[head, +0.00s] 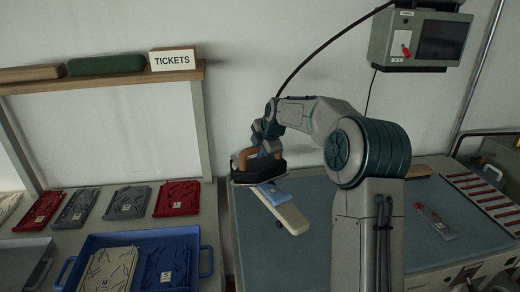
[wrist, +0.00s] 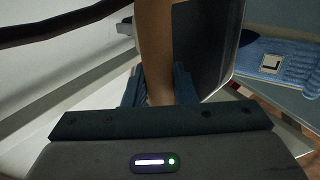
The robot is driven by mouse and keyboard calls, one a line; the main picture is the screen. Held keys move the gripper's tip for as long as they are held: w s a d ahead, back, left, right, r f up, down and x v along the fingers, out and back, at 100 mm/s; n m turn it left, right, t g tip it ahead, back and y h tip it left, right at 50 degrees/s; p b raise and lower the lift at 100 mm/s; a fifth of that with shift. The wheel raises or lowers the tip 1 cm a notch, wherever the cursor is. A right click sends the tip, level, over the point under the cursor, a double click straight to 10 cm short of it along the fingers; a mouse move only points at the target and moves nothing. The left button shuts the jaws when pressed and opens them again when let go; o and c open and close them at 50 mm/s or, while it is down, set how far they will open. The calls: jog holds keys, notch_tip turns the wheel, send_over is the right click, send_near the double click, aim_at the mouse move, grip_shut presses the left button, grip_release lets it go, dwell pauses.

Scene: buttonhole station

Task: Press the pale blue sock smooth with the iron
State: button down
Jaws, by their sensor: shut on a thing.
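My gripper (head: 262,144) is shut on the tan handle of the dark iron (head: 258,173). In the wrist view, the handle (wrist: 154,45) runs between my fingers (wrist: 157,92), with the iron's dark body (wrist: 207,45) beside it. The pale blue sock (head: 273,193) lies flat on the narrow cream board (head: 290,216). The iron is over the board's far end and hides part of the sock. I cannot tell whether its sole touches anything. In the wrist view the ribbed sock (wrist: 287,64) shows at right, with a label marked L.
A dark cord (head: 318,58) runs from the iron up to a wall box (head: 420,38). A blue tray (head: 209,262) of folded garments stands at left. The blue-grey table (head: 315,262) is clear near the board.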

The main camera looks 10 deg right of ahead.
jog(key=shift+r, duration=0.2)
jog(key=shift+w+r+p, duration=0.1)
jog(key=shift+r+p, duration=1.8)
jog(key=shift+r, duration=1.2)
jog(key=shift+f, duration=0.1)
